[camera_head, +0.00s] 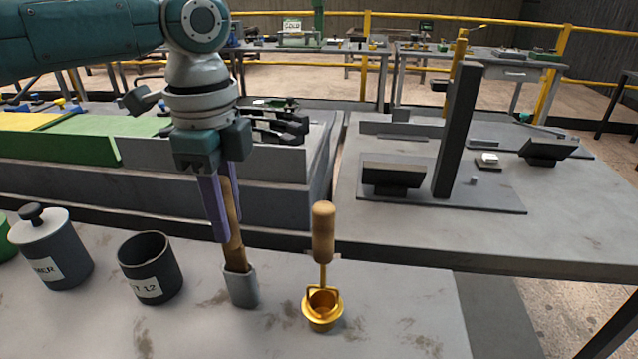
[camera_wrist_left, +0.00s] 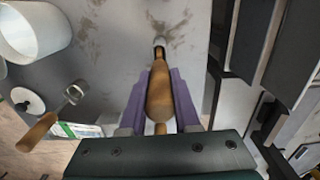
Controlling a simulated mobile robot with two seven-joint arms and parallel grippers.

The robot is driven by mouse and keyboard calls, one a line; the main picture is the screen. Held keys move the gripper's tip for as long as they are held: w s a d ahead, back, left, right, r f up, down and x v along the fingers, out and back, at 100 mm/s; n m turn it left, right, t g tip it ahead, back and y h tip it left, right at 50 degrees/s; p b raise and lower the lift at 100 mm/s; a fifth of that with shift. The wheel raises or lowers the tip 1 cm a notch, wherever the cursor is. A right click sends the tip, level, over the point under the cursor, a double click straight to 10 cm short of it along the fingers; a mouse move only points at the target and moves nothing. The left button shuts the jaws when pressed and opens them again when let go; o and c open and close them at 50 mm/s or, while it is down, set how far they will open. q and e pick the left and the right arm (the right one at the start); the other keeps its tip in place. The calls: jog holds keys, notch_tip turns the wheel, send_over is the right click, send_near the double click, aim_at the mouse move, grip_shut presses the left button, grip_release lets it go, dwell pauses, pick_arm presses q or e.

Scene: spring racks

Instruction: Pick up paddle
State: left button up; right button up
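The paddle has a wooden shaft (camera_head: 232,232) and a grey lower piece (camera_head: 241,288) that meets the front table; it stands nearly upright with a slight tilt. My left gripper (camera_head: 222,232) points down from above, its two purple fingers around the wooden shaft. In the left wrist view the wooden handle (camera_wrist_left: 160,95) fills the space between the fingers, which lie close against both its sides. Its far end meets a small grey piece at the top. My right gripper is not in view.
A gold tool with a wooden handle (camera_head: 323,232) stands right of the paddle. A dark open cup (camera_head: 152,270) and a lidded grey canister (camera_head: 52,255) stand to the left. Behind is a raised grey tray edge (camera_head: 210,190); a fixture with a tall dark post (camera_head: 457,130) stands at right.

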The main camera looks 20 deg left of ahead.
pick_arm(q)
grip_shut()
